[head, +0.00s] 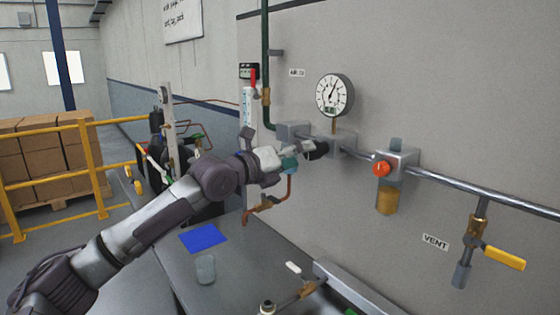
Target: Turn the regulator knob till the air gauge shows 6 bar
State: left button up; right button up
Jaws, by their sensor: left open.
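The round white air gauge (334,95) stands on a short brass stem above the pipe on the grey panel. Its dark needle points up and slightly right; the numbers are too small to read. Below it is a grey regulator block (340,138) with a black knob (317,150) facing out from the panel. My left arm reaches in from the lower left. My left gripper (304,150) is open, with its pale fingers just left of the black knob. I cannot tell whether they touch it. My right gripper is not in view.
A filter unit (388,195) with a red-orange knob (381,169) sits to the right on the pipe. A yellow-handled vent valve (500,257) is lower right. A teal fitting (290,165) and copper pipe are close below my gripper. A blue mat (203,238) lies on the bench.

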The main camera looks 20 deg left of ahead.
pick_arm(q)
jog(key=v, duration=0.7)
jog(key=shift+f, duration=0.1)
